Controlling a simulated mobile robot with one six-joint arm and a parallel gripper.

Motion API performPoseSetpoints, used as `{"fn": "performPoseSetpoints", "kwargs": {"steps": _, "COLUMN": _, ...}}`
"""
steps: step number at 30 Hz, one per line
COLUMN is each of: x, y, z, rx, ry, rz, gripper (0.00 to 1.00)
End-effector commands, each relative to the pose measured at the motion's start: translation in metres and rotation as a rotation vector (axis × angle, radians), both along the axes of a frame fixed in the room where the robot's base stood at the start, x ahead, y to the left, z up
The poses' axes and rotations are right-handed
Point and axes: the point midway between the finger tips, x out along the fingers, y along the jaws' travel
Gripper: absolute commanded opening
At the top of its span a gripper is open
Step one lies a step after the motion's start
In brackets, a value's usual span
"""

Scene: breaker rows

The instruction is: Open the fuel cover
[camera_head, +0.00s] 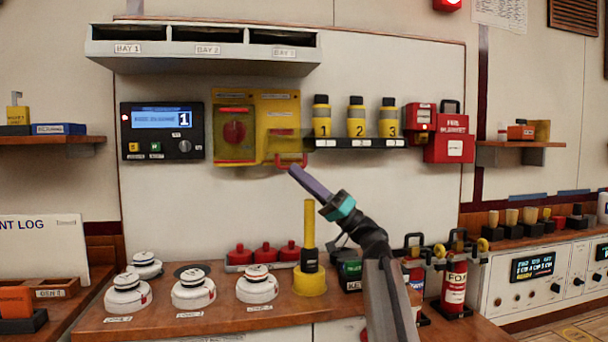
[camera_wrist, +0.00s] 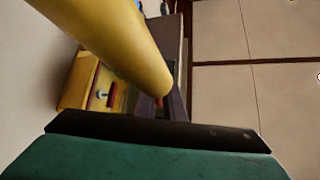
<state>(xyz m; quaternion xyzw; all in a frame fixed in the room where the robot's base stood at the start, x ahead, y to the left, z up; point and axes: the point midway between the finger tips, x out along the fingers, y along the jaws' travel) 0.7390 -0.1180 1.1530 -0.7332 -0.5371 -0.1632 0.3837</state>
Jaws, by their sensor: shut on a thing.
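The yellow cover box (camera_head: 258,127) is mounted on the white wall panel. Its left part shows a red knob (camera_head: 233,131) inside a red-edged frame; the right part is a plain yellow lid with small labels. A red handle (camera_head: 290,161) sticks out at the lower right corner. My gripper (camera_head: 293,169) reaches up from the lower right, with its purple fingers shut at this handle. In the wrist view, the fingers (camera_wrist: 176,104) are partly hidden behind a large yellow cylinder. The yellow box (camera_wrist: 83,82) shows there at left. Its lid looks closed.
A yellow post (camera_head: 309,228) stands on the bench just below and left of my gripper. A shelf with yellow bottles (camera_head: 355,117) is right of the box. Smoke detectors (camera_head: 193,289) and red fittings (camera_head: 265,252) stand on the bench below.

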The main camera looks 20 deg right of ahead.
Motion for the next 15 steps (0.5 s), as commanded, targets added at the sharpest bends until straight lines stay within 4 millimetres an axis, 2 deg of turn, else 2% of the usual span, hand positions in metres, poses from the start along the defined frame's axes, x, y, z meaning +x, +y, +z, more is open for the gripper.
{"fn": "performPoseSetpoints", "kwargs": {"steps": 1, "x": 0.0061, "y": -0.0022, "z": -0.0024, "rx": 0.004, "ry": 0.012, "rz": -0.011, "gripper": 0.0}}
{"fn": "performPoseSetpoints", "kwargs": {"steps": 10, "x": 0.0075, "y": -0.0005, "z": -0.0031, "rx": 0.001, "ry": 0.014, "rz": -0.009, "gripper": 0.0}}
{"fn": "performPoseSetpoints", "kwargs": {"steps": 12, "x": 0.0075, "y": -0.0002, "z": -0.0031, "rx": 0.001, "ry": 0.013, "rz": -0.008, "gripper": 0.17}}
{"fn": "performPoseSetpoints", "kwargs": {"steps": 14, "x": 0.0071, "y": 0.0, "z": -0.0029, "rx": 0.001, "ry": 0.013, "rz": -0.007, "gripper": 0.27}}
{"fn": "performPoseSetpoints", "kwargs": {"steps": 15, "x": 0.0066, "y": 0.0002, "z": -0.0028, "rx": 0.001, "ry": 0.012, "rz": -0.007, "gripper": 0.28}}
